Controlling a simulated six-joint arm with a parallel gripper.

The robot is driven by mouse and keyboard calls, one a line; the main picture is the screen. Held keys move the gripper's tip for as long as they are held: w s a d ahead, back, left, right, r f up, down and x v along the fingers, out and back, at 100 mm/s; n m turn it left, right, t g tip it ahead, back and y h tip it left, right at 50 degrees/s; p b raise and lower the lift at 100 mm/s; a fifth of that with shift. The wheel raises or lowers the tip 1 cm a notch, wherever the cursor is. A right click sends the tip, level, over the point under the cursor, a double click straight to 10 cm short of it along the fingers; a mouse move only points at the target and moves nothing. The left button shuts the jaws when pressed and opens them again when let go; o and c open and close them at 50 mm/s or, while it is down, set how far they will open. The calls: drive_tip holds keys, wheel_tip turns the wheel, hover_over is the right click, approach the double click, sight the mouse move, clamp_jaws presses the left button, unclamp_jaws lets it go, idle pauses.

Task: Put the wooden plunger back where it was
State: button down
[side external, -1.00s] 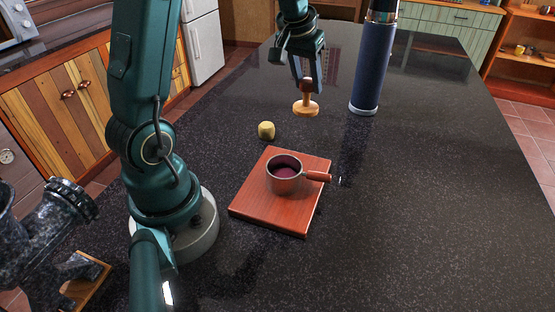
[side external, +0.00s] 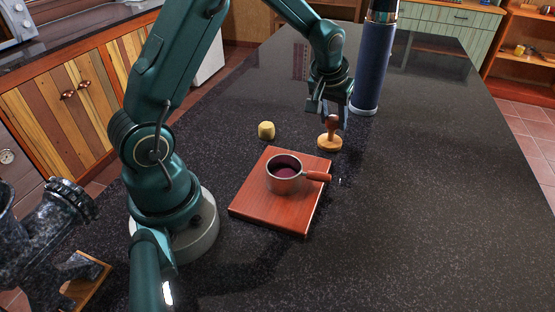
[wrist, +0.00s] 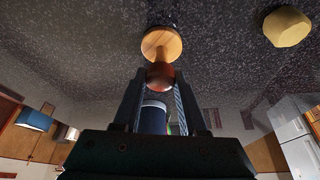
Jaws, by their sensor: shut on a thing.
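The wooden plunger (side external: 330,143) has a pale round base and a darker reddish-brown knob. It is upright, base down, to the right of the yellow lump and just past the far right corner of the red board. My gripper (side external: 332,118) is above it, shut on its knob. In the wrist view the plunger (wrist: 161,45) sits between the fingertips of my gripper (wrist: 160,78), with its base outward. I cannot tell whether the base touches the counter.
A red board (side external: 262,214) carries a small pot (side external: 284,182) of dark liquid, its handle pointing right. A yellow lump (side external: 266,130) lies behind the board. A tall blue bottle (side external: 370,68) stands behind my gripper. The black counter (side external: 440,190) is clear on the right.

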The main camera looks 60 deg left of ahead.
drive_tip(key=shift+f, duration=0.15)
drive_tip(key=shift+c, duration=2.3)
unclamp_jaws()
drive_tip(key=v, duration=1.2)
drive_tip(key=s+d+m+h, duration=0.1)
drive_tip(key=s+d+m, duration=0.2)
drive_tip(key=s+d, duration=0.2)
drive_tip(key=s+d+m+t+h, duration=0.1)
drive_tip(key=s+d+m, duration=0.2)
drive_tip(key=s, duration=0.9)
drive_tip(key=shift+s+d+t, duration=0.3)
drive_tip(key=shift+d, duration=0.65)
